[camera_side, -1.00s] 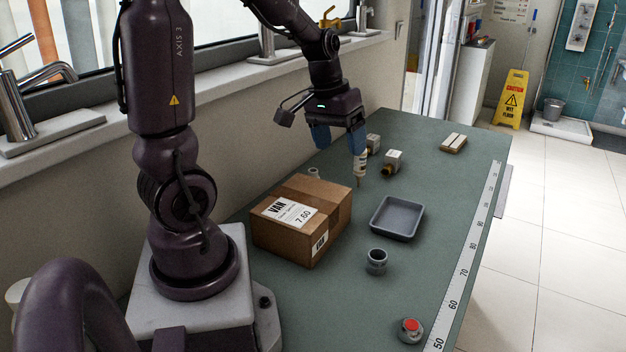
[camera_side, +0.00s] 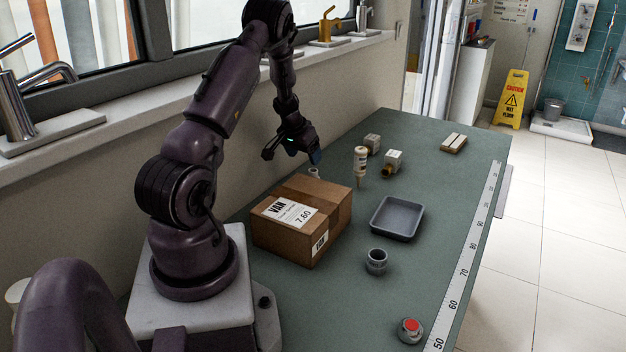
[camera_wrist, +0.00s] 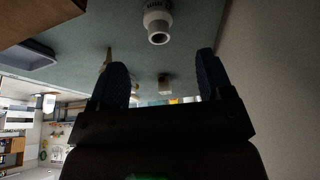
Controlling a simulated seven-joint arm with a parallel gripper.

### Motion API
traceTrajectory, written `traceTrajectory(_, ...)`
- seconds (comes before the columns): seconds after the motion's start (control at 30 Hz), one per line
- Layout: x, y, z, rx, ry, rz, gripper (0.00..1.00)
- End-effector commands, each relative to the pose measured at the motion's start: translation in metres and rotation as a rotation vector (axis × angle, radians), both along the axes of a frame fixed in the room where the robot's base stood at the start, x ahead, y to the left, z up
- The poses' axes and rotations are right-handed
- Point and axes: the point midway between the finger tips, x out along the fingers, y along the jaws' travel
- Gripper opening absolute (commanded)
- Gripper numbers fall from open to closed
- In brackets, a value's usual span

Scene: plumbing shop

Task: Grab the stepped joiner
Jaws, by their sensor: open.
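A pale, stepped pipe fitting, wider at one end, shows in the wrist view (camera_wrist: 157,22) just beyond my fingertips, roughly between their lines. In the side view it is the small light piece (camera_side: 314,173) behind the box, partly hidden by the box and my gripper. A second grey fitting with a wide collar (camera_side: 376,262) stands upright at the front of the bench; I cannot tell for certain which one is the stepped joiner. My gripper (camera_side: 314,158) is open and empty, low over the bench near the wall; its two dark blue fingers (camera_wrist: 162,70) are spread apart.
A cardboard box (camera_side: 327,222) stands beside the pale fitting. A grey tray (camera_side: 397,218) and a red-topped button (camera_side: 410,330) are nearer the front edge. The wall runs close on the left.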

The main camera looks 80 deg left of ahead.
Motion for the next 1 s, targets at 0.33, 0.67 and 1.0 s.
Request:
traceTrajectory(0.33,0.014,0.011,-0.044,-0.001,0.0,-0.001,0.73)
traceTrajectory(0.67,0.031,0.023,-0.078,-0.003,0.003,-0.001,0.73)
traceTrajectory(1.0,0.035,0.027,-0.09,-0.001,0.0,0.0,0.73)
